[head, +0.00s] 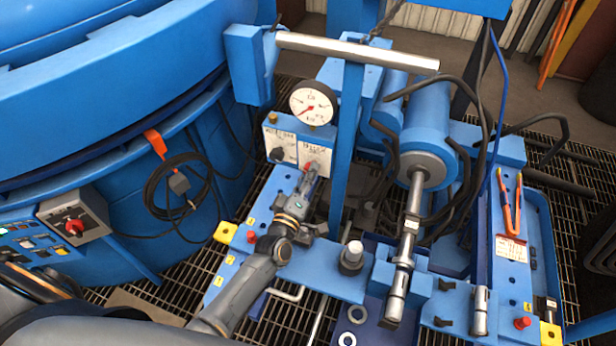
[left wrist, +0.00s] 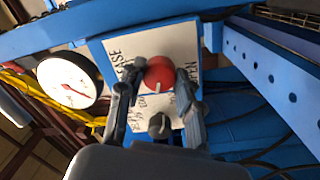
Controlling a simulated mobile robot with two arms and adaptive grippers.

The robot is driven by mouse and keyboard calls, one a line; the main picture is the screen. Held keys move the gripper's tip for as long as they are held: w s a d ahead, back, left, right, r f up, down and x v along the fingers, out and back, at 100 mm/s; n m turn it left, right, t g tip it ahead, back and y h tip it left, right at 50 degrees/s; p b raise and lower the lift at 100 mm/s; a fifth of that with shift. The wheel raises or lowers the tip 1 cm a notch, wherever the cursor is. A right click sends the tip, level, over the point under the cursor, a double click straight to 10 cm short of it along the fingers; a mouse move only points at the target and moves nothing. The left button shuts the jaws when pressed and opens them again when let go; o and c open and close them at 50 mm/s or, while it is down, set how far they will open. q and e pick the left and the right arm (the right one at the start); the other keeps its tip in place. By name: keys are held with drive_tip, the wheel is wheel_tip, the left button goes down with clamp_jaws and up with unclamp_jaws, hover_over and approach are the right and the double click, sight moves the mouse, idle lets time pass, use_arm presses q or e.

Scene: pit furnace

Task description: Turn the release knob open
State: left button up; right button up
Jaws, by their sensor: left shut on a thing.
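The release knob (left wrist: 158,73) is red with a white pointer line and sits on a white lettered plate (left wrist: 128,45). In the left wrist view its pointer line points toward the bottom of the picture, and part of the word OPEN shows at the plate's right. My left gripper (left wrist: 153,80) is shut on the knob, one finger on each side. In the head view my left gripper (head: 312,172) reaches the right-hand white plate below the gauge and hides most of the knob. My right gripper is not in view.
A round pressure gauge (head: 313,104) stands just above the plates. A dark knob (head: 278,154) sits on the neighbouring plate to the left. A blue post (head: 346,150) with a steel crossbar (head: 357,52) rises close to the right. Black hoses (head: 470,150) hang farther right.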

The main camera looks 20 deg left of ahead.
use_arm(q)
drive_tip(key=shift+n+b, duration=0.45)
drive_tip(key=shift+n, duration=1.35)
drive_tip(key=o, duration=1.2)
drive_tip(key=shift+c, duration=0.2)
drive_tip(key=shift+s, duration=0.1)
drive_tip(key=s, duration=1.1)
drive_tip(key=shift+s+a+f, duration=0.2)
drive_tip(key=shift+s+f, duration=0.05)
drive_tip(key=shift+s, duration=0.15)
